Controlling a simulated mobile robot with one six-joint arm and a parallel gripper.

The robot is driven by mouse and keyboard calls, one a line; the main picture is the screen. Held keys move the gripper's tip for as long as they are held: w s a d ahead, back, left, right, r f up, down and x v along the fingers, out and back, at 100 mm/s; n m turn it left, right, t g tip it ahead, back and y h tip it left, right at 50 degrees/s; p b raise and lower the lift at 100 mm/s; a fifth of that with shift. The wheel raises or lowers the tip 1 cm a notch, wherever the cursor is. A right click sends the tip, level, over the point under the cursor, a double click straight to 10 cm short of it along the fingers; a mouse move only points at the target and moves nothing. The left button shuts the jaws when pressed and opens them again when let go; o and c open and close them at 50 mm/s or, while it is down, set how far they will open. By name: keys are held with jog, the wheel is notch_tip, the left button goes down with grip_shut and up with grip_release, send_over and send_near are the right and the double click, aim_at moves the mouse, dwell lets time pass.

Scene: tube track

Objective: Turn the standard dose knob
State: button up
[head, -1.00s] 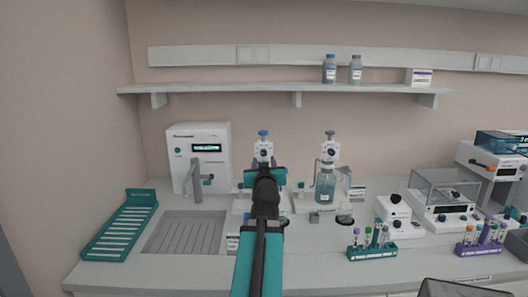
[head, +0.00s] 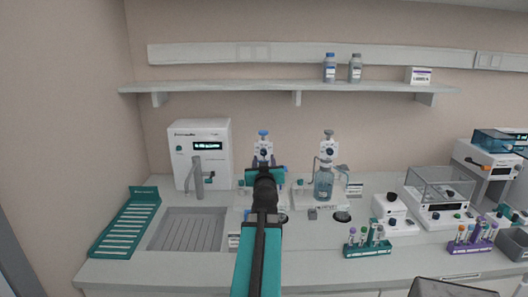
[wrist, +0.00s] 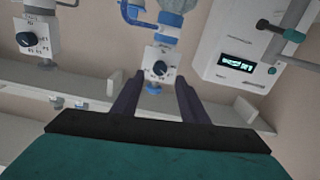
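Two white dispensers stand at the back of the bench, the left one with a blue cap (head: 263,134) and the right one on a blue bottle (head: 323,186). In the wrist view, upside down, the blue-capped dispenser's dark round dose knob (wrist: 159,68) is straight ahead, on a white face with small marks. The other dispenser's knob (wrist: 25,39) is at upper left. Which is labelled standard I cannot read. My gripper (wrist: 161,84) is open and empty, its dark fingers to either side of the near knob's line, apparently short of it.
A white machine with a lit display (head: 200,158) and spout stands left of the dispensers. A sink (head: 187,230) and teal rack (head: 126,222) lie at front left. Tube racks (head: 367,249) and balances fill the right. A shelf (head: 290,87) runs above.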

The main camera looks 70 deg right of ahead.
aim_at(264, 153)
jog(key=shift+p+x, duration=0.45)
jog(key=shift+x, duration=2.3)
grip_shut()
